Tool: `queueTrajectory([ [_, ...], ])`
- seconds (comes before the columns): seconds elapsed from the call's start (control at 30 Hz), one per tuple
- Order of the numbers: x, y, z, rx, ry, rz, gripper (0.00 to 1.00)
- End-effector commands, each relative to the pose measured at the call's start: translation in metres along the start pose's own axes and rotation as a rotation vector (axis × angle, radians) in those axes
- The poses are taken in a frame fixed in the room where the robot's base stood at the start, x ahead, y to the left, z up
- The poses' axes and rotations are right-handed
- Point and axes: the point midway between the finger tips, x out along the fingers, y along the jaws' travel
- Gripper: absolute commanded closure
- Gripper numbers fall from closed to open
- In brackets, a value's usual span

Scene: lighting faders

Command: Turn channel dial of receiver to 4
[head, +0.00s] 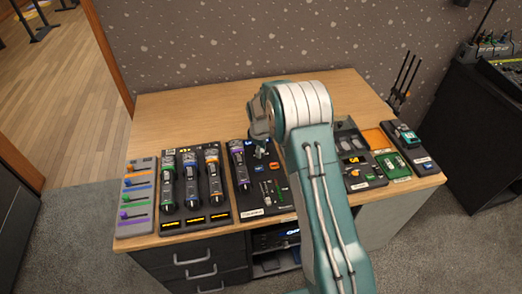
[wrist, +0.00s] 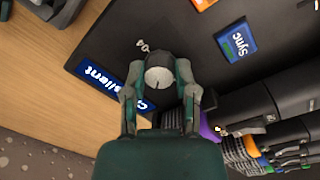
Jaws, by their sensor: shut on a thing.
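The channel dial (wrist: 158,78) is a small round pale grey knob with a dark line on its face, in the middle of the wrist view. It sits on the dark panel of the receiver (wrist: 112,42), close to a printed mark that seems to read "04". My gripper (wrist: 158,66) is shut on the dial, one finger on each side. In the head view my gripper (head: 259,128) is at the back of the receiver panel (head: 262,198), and my arm hides the dial and part of the panel.
Several handheld microphones lie in a rack (head: 168,222) at left, beside a fader panel (head: 137,197). More devices, including a green one (head: 393,163), stand at right. The desk's back (head: 190,112) is clear.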

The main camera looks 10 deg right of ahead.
Motion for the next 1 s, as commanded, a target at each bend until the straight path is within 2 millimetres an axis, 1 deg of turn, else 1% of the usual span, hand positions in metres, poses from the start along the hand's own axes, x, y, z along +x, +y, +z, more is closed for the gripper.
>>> queueTrajectory([
  [1.0, 0.0023, -0.0006, -0.0022, 0.961, -0.056, 0.000, 1.00],
])
